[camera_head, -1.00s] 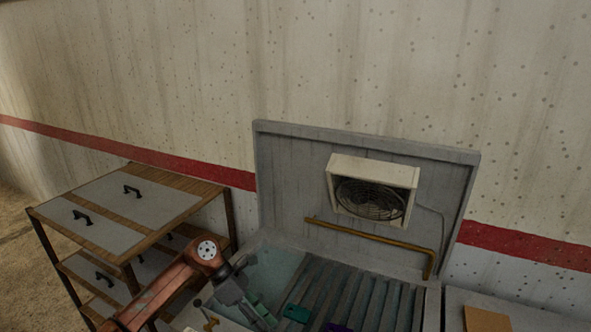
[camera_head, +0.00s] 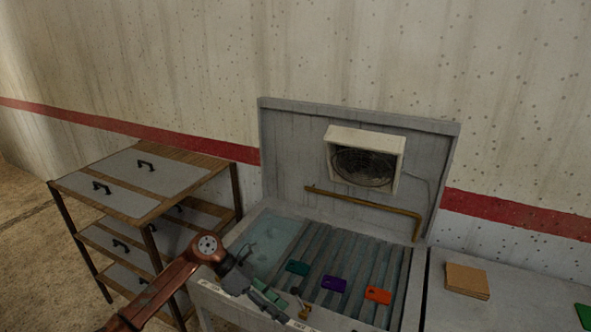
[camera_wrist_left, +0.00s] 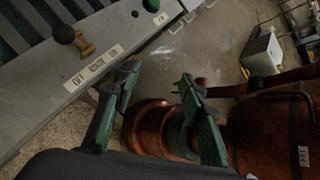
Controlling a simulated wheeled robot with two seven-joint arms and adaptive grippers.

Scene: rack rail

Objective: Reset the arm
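My left arm comes in from the lower left in the head view. Its gripper (camera_head: 270,298) hangs over the front left corner of the grey rack station. In the left wrist view the two green fingers of the left gripper (camera_wrist_left: 158,105) stand wide apart with nothing between them. Beyond them are the floor and copper-coloured parts of my own body. My right gripper is not in the head view.
The grey ribbed rack (camera_head: 345,270) carries a teal piece (camera_head: 298,267), a purple piece (camera_head: 334,284) and an orange piece (camera_head: 378,295). A fan (camera_head: 364,165) and a brass pipe (camera_head: 365,205) are on its back panel. A drawer cabinet (camera_head: 145,180) stands left; brown sheets (camera_head: 467,281) lie right.

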